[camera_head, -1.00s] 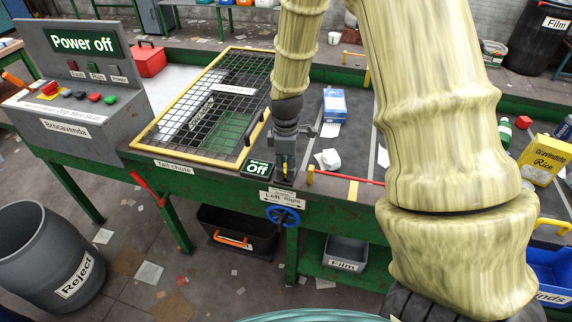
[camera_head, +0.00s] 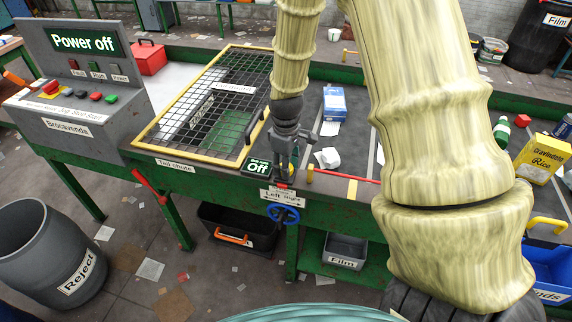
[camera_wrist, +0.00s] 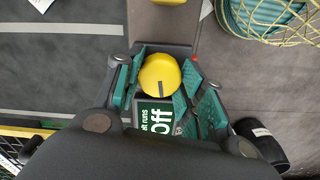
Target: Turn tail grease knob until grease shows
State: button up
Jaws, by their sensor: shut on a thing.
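A round yellow knob (camera_wrist: 159,75) with a dark line on its face sits between the teal-padded fingers of my gripper (camera_wrist: 161,80) in the wrist view. The pads press on it from both sides. No label naming it as the tail grease knob is readable. A green sign (camera_wrist: 155,113) beside it ends in "Off"; the same sign (camera_head: 257,168) shows in the head view. There my gripper (camera_head: 284,174) points down at the belt frame's near edge, and its fingers largely hide the knob. I see no grease.
A blue handwheel (camera_head: 283,214) hangs below the "Left Right" label (camera_head: 283,196). A yellow-framed mesh guard (camera_head: 187,157) lies to the left. The control panel (camera_head: 83,42) reads "Power off". A crumpled white piece (camera_head: 327,158) and a blue box (camera_head: 334,101) lie on the belt.

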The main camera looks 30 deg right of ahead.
jog(key=shift+w, duration=0.1)
jog(key=o, duration=1)
jog(key=shift+o, duration=0.2)
notch_tip(320, 180, up, 12)
dwell(0.5)
